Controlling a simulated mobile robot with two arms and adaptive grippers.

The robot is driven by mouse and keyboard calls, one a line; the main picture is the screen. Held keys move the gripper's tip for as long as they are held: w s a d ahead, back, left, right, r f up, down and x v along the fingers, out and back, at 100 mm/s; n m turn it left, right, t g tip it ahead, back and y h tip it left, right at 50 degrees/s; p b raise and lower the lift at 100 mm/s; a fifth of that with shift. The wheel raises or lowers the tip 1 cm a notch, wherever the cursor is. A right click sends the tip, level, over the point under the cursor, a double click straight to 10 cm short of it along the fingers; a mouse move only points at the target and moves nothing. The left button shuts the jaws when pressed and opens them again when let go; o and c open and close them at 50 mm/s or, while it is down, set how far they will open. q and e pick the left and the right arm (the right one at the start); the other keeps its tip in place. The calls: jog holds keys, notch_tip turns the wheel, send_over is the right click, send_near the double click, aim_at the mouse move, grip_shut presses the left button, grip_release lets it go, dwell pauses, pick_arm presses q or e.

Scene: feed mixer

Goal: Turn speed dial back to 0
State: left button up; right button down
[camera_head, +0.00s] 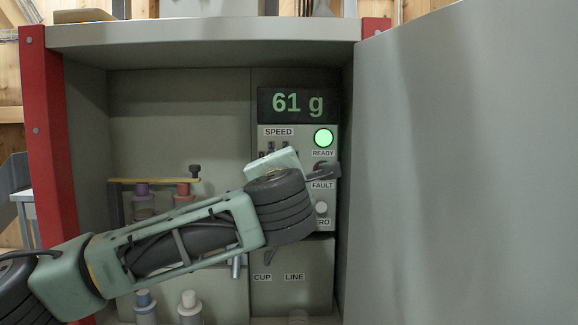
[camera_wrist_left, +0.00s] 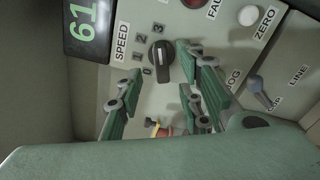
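The speed dial (camera_wrist_left: 159,61) is a black knob on the grey panel in the left wrist view, with marks 0, 1, 2 and 3 beside it. Its white line seems to point towards the 3. My left gripper (camera_wrist_left: 160,85) is open, with its green fingers on either side of the dial; I cannot tell whether they touch it. In the head view my left gripper (camera_head: 303,172) is in front of the panel, below the SPEED label (camera_head: 278,132), and its arm hides the dial. My right gripper is not in view.
The display (camera_head: 298,103) reads 61 g. The green READY light (camera_head: 323,138) is lit. A white ZERO button (camera_head: 321,208) and a CUP/LINE lever (camera_wrist_left: 256,86) are near the dial. A large grey door (camera_head: 460,160) stands at the right. Several bottles are at the lower left.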

pick_arm(q)
jog(key=shift+w+d+f, duration=0.1)
jog(key=shift+w+d, duration=0.05)
jog(key=shift+w, duration=2.9)
jog(key=shift+c, duration=0.2)
grip_shut()
